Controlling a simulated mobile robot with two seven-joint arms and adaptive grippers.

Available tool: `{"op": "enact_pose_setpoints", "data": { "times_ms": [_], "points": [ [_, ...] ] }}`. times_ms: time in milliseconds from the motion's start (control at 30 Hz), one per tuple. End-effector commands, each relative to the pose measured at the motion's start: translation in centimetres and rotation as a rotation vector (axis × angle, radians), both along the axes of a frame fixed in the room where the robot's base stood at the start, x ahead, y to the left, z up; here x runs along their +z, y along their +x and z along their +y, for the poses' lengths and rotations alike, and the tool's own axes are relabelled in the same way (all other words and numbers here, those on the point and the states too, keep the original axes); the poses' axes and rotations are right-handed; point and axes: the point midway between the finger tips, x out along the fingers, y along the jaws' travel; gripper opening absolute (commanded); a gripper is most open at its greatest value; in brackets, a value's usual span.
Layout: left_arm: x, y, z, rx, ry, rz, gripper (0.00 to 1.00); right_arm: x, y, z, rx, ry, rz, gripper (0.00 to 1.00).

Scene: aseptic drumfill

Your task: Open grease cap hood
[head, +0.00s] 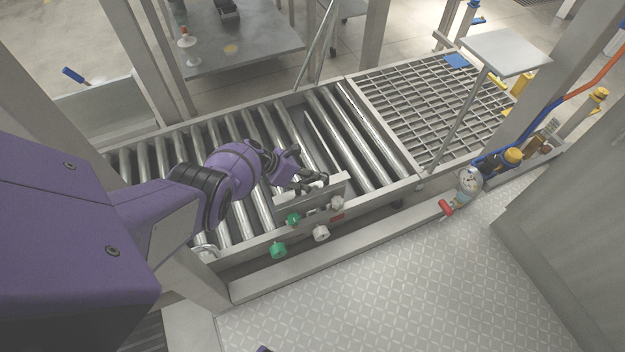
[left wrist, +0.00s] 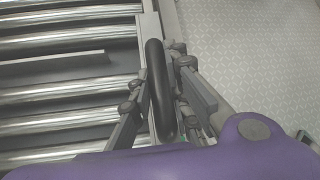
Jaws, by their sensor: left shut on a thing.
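My left gripper (head: 308,183) is at a small upright grey plate on the near rail of the roller conveyor. In the left wrist view, the fingers (left wrist: 163,88) are closed on both sides of a dark rounded handle (left wrist: 157,75). The grey plate (head: 296,209) stands just in front of the fingertips in the head view; it may be the grease cap hood, but I cannot tell for sure. Green knobs (head: 278,250) and white knobs (head: 321,233) show around its lower edge. No grease cap can be made out. My right gripper is not in view.
The roller conveyor (head: 365,142) runs beneath my left arm and meets a grating (head: 430,105) at the right. A post-mounted tray (head: 506,52) stands over the grating. A gauge with a red handle (head: 446,207) sits right of the plate. The patterned floor (head: 390,290) in front is clear.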

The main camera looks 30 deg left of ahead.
Motion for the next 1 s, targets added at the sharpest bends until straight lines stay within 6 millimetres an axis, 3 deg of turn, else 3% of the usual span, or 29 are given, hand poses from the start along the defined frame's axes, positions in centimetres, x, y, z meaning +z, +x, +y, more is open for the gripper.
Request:
{"op": "enact_pose_setpoints", "data": {
  "times_ms": [33, 167, 200, 333, 733, 1000],
  "points": [
    [0.1, 0.3, 0.8, 0.006, 0.018, -0.010, 0.00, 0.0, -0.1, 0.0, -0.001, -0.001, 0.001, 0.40],
    [0.2, 0.3, 0.9, 0.005, 0.020, -0.011, 0.00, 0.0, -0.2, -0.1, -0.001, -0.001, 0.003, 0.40],
    [0.2, 0.4, 0.9, 0.004, 0.020, -0.012, 0.18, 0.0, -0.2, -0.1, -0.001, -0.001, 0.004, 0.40],
    [0.1, 0.3, 0.8, 0.004, 0.018, -0.010, 0.35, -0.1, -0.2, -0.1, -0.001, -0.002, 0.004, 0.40],
    [0.2, 0.2, 0.5, 0.001, 0.011, -0.007, 0.36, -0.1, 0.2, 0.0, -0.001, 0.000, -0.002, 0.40],
    [1.5, 0.2, 0.5, 0.000, 0.012, -0.010, 0.36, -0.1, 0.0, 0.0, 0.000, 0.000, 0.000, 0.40]
  ]
}}
